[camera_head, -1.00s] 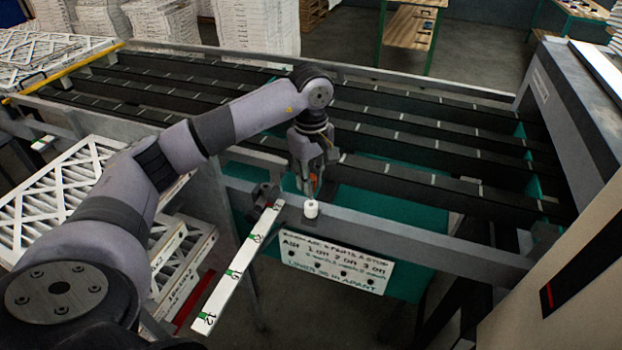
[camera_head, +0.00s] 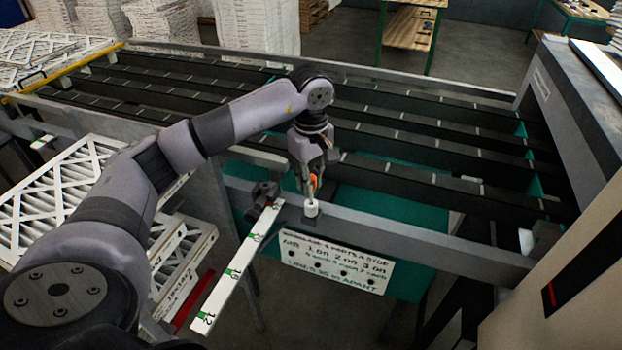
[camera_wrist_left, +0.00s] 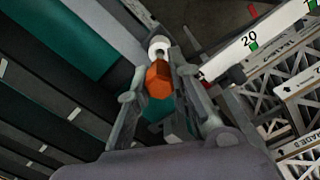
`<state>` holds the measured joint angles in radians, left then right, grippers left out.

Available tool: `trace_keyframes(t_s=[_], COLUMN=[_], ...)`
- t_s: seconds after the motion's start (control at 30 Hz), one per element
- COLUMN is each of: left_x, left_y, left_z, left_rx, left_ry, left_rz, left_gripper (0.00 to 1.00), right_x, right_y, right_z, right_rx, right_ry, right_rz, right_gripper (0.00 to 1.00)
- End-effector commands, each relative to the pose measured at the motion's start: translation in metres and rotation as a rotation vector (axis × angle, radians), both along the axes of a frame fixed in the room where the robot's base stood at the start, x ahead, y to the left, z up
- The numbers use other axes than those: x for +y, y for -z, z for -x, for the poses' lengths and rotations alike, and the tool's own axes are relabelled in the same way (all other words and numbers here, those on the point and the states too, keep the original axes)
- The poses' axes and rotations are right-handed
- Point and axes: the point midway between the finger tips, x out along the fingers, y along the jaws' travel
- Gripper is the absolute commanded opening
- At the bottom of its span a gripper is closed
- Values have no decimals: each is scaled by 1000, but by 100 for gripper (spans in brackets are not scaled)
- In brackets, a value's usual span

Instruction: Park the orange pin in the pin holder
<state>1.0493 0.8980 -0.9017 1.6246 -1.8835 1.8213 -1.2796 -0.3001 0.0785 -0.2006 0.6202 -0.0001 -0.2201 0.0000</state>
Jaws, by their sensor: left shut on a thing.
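The orange pin (camera_head: 313,181) is between the fingers of my left gripper (camera_head: 310,188), which is shut on it. In the left wrist view the pin's orange head (camera_wrist_left: 159,78) shows between the two fingers (camera_wrist_left: 166,88). The pin holder, a small white cylinder (camera_head: 311,210), stands on the grey rail below the gripper. It also shows in the left wrist view (camera_wrist_left: 158,44), just beyond the pin's head. The pin's lower end meets the holder's top in the picture; I cannot tell how deep it is inside. My right gripper is not in view.
A white measuring strip (camera_head: 237,268) with green marks runs toward me from a dark clamp (camera_head: 264,192) left of the holder. A white instruction sign (camera_head: 336,262) hangs below the rail (camera_head: 420,236). Dark conveyor bars (camera_head: 430,160) lie behind. Stacked filters (camera_head: 70,190) stand at left.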

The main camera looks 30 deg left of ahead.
Motion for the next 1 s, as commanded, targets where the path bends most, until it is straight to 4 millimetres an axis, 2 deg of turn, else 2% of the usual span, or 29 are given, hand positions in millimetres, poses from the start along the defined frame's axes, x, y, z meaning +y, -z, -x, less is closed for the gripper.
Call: trace_keyframes(t_s=[1.0], left_x=[0], left_y=[27], left_z=[0], left_rx=[1], left_ry=[-1], left_rz=[0], left_gripper=[0], right_x=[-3], right_y=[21], right_z=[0], right_rx=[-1], right_ry=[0], right_rz=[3], right_gripper=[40])
